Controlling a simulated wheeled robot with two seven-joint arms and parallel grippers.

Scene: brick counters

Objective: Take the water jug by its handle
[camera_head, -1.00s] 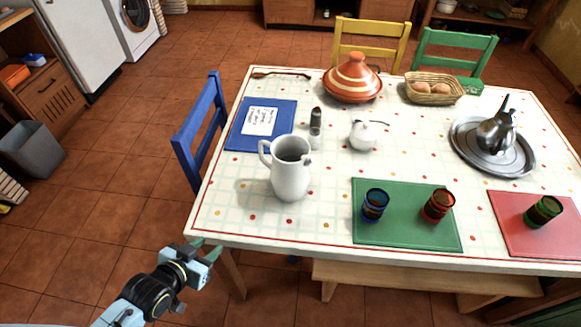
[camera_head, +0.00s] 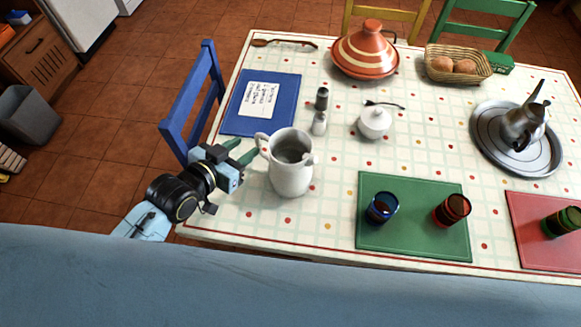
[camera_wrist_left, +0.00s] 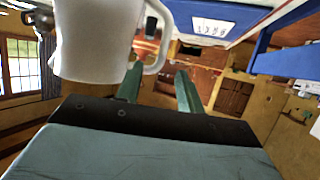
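The white water jug (camera_head: 290,172) stands upright on the table's near left part, with its handle (camera_head: 261,146) toward the left. My left gripper (camera_head: 246,152) is open just left of the handle, with its green fingertips pointing at it. In the left wrist view the jug (camera_wrist_left: 98,40) fills the upper left, and its handle (camera_wrist_left: 160,40) shows just beyond the open fingers (camera_wrist_left: 158,85). I cannot tell whether a finger touches the handle. My right gripper is not in view.
Behind the jug are a blue mat (camera_head: 240,118) with a paper, a shaker (camera_head: 320,112) and a white sugar bowl (camera_head: 374,122). A green mat (camera_head: 400,242) with two cups lies to the right. A blue chair (camera_head: 184,112) stands close to my left arm.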

